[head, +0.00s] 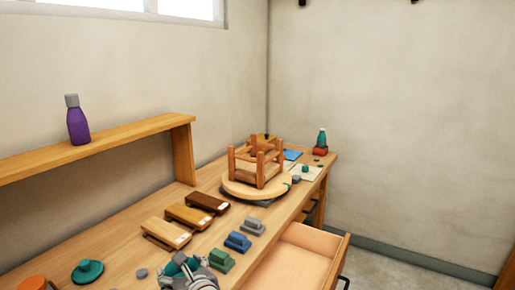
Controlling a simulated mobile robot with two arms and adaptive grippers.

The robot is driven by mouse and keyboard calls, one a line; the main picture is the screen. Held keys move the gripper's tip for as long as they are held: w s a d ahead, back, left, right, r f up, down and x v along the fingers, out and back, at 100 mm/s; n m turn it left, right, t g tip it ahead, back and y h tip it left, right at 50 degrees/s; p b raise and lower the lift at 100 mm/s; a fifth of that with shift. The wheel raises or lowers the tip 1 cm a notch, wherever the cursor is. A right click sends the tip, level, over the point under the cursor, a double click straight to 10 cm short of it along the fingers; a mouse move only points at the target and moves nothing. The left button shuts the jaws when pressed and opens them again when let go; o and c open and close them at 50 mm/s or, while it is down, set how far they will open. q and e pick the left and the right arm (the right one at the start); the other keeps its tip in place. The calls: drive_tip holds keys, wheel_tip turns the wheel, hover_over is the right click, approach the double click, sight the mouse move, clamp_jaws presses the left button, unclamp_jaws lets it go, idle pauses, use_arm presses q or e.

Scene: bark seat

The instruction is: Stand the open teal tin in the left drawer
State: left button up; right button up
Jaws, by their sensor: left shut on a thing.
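My left gripper (187,269) is at the bottom edge, over the front of the bench. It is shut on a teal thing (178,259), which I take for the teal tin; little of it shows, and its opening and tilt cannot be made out. A pulled-out wooden drawer (290,268) lies to the right of the gripper, below the bench top. Its visible inside is empty. The gripper is apart from it. My right gripper is not in view.
A teal disc with a knob (88,272) and an orange thing (32,283) lie at left. Wooden blocks (187,216) and green, blue and grey blocks (238,241) stand near the gripper. An upturned stool (257,181) is behind. A purple bottle (78,125) stands on the shelf.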

use_arm(q)
drive_tip(key=s+r+m+h, duration=0.1)
drive_tip(key=s, duration=1.5)
drive_tip(key=shift+s+a+t, duration=0.15)
drive_tip(key=shift+a+t, duration=0.25)
drive_tip(key=shift+a, duration=0.05)
